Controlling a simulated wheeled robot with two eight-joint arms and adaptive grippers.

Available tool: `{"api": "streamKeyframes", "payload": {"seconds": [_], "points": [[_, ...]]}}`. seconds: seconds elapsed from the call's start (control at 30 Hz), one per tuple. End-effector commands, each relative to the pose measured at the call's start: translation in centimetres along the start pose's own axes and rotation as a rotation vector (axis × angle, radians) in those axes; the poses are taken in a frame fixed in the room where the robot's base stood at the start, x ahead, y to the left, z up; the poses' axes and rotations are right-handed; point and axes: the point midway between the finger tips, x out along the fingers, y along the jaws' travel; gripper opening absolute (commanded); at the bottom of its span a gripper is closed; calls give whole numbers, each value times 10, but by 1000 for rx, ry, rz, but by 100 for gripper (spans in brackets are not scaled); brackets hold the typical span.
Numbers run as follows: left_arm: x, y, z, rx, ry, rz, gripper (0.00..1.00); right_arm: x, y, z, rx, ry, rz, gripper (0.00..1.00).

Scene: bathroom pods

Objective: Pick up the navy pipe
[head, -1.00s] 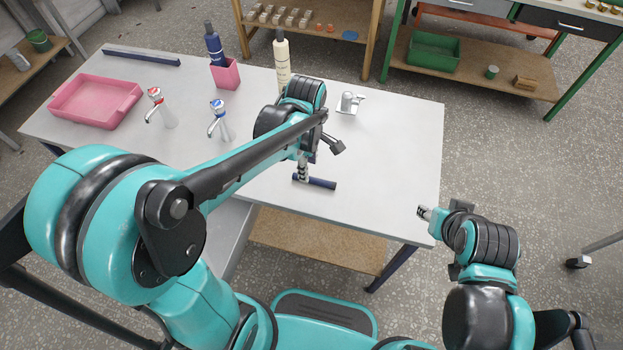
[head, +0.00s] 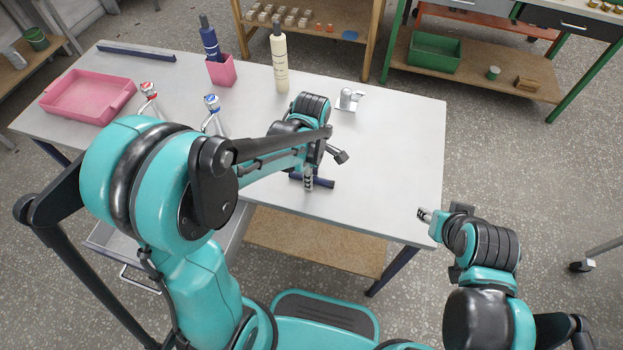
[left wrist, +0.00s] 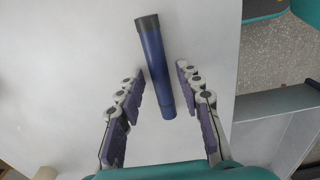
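The navy pipe (head: 325,183) lies on the near right part of the pale table (head: 390,170). My left gripper (head: 308,184) is over it, hiding its middle in the head view. In the left wrist view the pipe (left wrist: 159,70) has a dark end cap and runs lengthwise between the two spread fingers (left wrist: 160,90). A gap shows on each side, so the gripper is open and empty. My right gripper (head: 424,214) is beside the table's right edge, away from the pipe; its fingers are too small to read.
A cream bottle (head: 280,65), a metal fixture (head: 348,100) and a pink holder (head: 222,70) with a navy bottle (head: 209,40) stand behind. A dark bar (head: 137,53) lies at the back. The table's right side is clear.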

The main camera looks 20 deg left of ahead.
Motion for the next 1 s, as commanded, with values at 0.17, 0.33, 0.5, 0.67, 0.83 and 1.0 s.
{"api": "streamKeyframes", "payload": {"seconds": [0.17, 0.33, 0.5, 0.67, 0.83, 1.0], "points": [[0, 0, 0, 0, 0, 0, 0, 0, 0, 0, 0, 0, 0, 40], [0, 0, 0, 0, 0, 0, 0, 0, 0, 0, 0, 0, 0, 40], [-3, 0, 0, 0, 0, 0, 0, -1, 0, -1, 0, 0, 0, 40], [-17, 0, 0, 0, 0, 0, 0, -8, 0, -6, 0, 0, 0, 40], [-47, 0, 0, 0, 0, 0, 0, -20, 0, -15, 0, 0, 0, 40], [-70, -41, 0, 1, 0, 0, 0, -33, 0, -23, 0, 0, 0, 40]]}}
